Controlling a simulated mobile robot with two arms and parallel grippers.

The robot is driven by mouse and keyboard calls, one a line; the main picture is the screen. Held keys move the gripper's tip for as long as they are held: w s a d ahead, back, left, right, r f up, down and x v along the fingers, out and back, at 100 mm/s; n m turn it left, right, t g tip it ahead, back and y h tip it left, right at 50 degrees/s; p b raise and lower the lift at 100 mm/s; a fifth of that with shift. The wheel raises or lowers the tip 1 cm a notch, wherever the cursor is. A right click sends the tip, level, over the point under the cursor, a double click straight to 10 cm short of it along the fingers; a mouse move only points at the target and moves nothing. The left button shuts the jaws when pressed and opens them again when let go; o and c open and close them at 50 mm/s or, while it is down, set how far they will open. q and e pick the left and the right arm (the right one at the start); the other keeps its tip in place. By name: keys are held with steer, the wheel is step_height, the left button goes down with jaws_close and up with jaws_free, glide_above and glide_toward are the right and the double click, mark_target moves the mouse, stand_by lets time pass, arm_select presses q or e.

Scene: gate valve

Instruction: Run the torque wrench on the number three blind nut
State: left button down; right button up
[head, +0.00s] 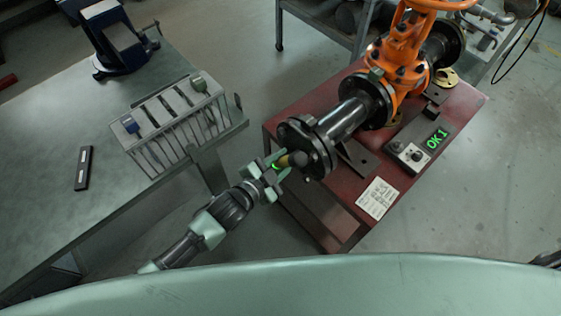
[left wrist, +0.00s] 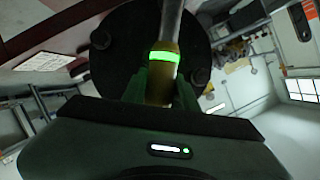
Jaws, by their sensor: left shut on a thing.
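The torque wrench (head: 283,161) is in my left gripper (head: 273,170), which is shut on its body. In the left wrist view the wrench (left wrist: 163,62) has a brass-coloured body, a glowing green ring and a grey shaft pointing at the flange. The black blind flange (head: 311,148) ends the pipe of the orange gate valve (head: 402,55). Dark nuts show near the flange rim in the left wrist view, one at left (left wrist: 101,39) and one at right (left wrist: 200,76). I cannot tell whether the wrench tip sits on a nut. My right gripper is out of view.
A red bench (head: 285,196) carries the valve, a paper sheet (head: 377,198) and a control box (head: 410,154) reading "OK1" in green. At left, a grey table (head: 50,120) holds a tool rack (head: 170,110), a blue vise (head: 113,42) and a dark bar (head: 84,168).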

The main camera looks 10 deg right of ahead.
arm_select(q)
steer(key=shift+w+d+r, duration=0.25)
steer(key=shift+w+d, duration=0.4)
steer(key=shift+d, duration=0.25)
steer(key=shift+w+d, duration=0.15)
steer(key=shift+d, duration=0.1)
stand_by(0.8)
steer(key=shift+w+d+r, duration=0.1)
steer(key=shift+w+d, duration=0.25)
steer(key=shift+d, duration=0.1)
stand_by(2.1)
steer(key=shift+s+a+p, duration=0.1)
steer(key=shift+a+p, duration=0.05)
steer(key=shift+p, duration=0.35)
stand_by(0.4)
steer(key=shift+p, duration=0.3)
stand_by(0.9)
steer(key=shift+a, duration=0.1)
steer(key=shift+s+a+p, duration=0.5)
steer(key=shift+s+a, duration=0.15)
steer(key=shift+a, duration=0.2)
steer(key=shift+s+a+p, duration=0.5)
steer(key=shift+s+a, duration=0.1)
steer(key=shift+a, duration=0.2)
